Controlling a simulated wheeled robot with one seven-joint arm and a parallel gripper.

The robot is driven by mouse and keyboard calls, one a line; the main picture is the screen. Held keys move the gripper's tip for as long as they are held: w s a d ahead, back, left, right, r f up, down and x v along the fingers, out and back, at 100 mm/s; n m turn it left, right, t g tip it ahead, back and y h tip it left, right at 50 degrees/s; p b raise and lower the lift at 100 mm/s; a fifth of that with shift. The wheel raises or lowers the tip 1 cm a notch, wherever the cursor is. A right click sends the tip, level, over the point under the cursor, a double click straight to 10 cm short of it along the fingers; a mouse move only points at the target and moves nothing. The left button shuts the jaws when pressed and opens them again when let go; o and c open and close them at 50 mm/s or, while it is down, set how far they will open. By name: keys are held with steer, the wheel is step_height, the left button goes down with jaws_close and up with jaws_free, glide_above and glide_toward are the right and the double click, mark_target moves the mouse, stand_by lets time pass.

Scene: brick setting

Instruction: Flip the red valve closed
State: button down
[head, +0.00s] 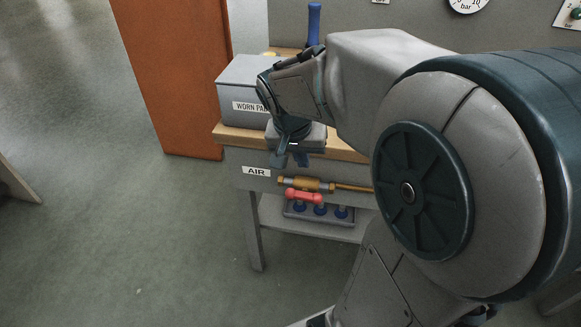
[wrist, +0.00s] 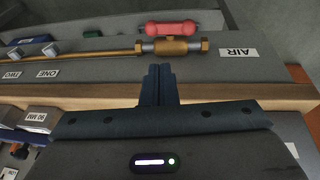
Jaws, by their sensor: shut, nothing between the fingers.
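The red valve handle (head: 303,196) sits on a brass valve body (head: 308,184) on the grey front panel below the bench top. The handle lies roughly parallel to the brass pipe. In the wrist view, which is upside down, the red handle (wrist: 172,28) and brass body (wrist: 175,46) show beyond the fingers. My gripper (head: 290,160) points down in front of the bench edge, above the valve and apart from it. Its fingers (wrist: 160,72) are together and empty. Nothing of the handle is clearly hidden.
An AIR label (head: 256,170) is left of the valve. A rack with several blue-topped items (head: 320,211) is below it. A grey WORN PARTS box (head: 240,92) stands on the wooden bench top (head: 232,137).

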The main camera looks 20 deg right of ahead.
stand_by(0.3)
steer(key=b, duration=0.3)
glide_toward(314, 197)
steer(key=x, duration=0.5)
steer(key=shift+w+d+f, duration=0.1)
steer(key=shift+w+f, duration=0.05)
steer(key=shift+w, duration=0.05)
steer(key=shift+d+f, duration=0.15)
steer(key=shift+f, duration=0.3)
steer(key=shift+s+d, duration=0.1)
steer(key=shift+s, duration=0.05)
steer(key=shift+y, duration=0.3)
